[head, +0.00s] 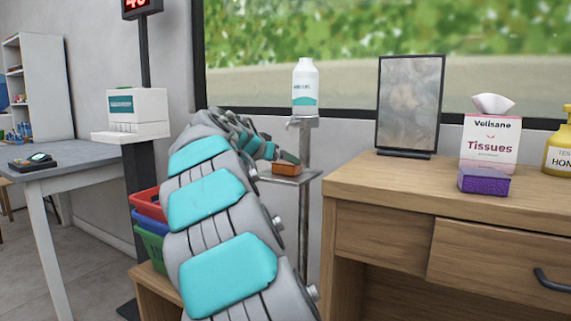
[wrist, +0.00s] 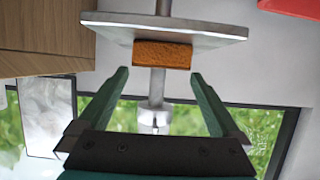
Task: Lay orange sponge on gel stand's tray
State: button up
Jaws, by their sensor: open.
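The orange sponge (head: 285,170) lies on the tray (head: 309,177) of the gel stand, near the tray's edge facing my arm. The stand's pole carries a white and teal gel bottle (head: 305,88) at its top. In the upside-down wrist view the sponge (wrist: 162,55) rests against the tray's top face (wrist: 205,32). My gripper (head: 284,157) is open beside the sponge. In the wrist view its two green fingers (wrist: 160,74) are spread wider than the sponge, with nothing between them. Their tips look just short of the sponge; contact is not visible.
Stacked baskets (head: 150,243) and a white dispenser (head: 138,112) stand left of my arm. The window is behind the stand.

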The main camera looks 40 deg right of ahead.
jog(key=v, duration=0.7)
jog(key=shift+a, duration=0.2)
jog(key=shift+s, duration=0.1)
